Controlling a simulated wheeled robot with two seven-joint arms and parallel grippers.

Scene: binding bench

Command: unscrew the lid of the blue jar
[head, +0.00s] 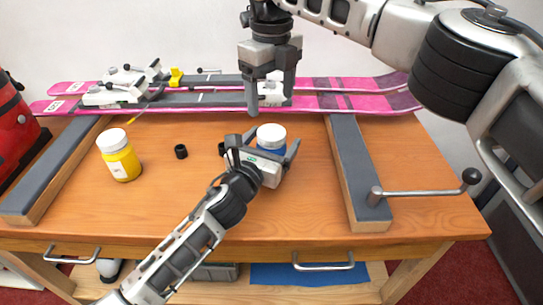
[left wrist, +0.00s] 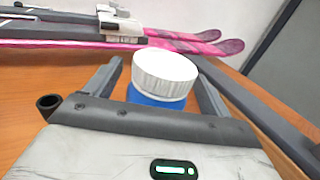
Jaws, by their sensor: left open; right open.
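The blue jar (head: 270,150) stands upright on the wooden bench, with a white ribbed lid (head: 271,132) on top. In the left wrist view the white lid (left wrist: 164,73) and part of the blue body (left wrist: 150,98) show between the fingers. My left gripper (head: 272,143) is low over the bench, open, with one finger on each side of the jar; a gap shows beside the jar. It hides the jar's lower part in the head view. My right gripper (head: 270,104) is open and empty, above and behind the lid, pointing down.
A yellow jar with a white lid (head: 120,160) stands at the left. A small black cylinder (head: 181,151) stands between the jars. Pink skis (head: 330,103) lie across the back. Grey-topped wooden bars (head: 355,165) flank the work area; a metal handle (head: 425,191) sticks out at right.

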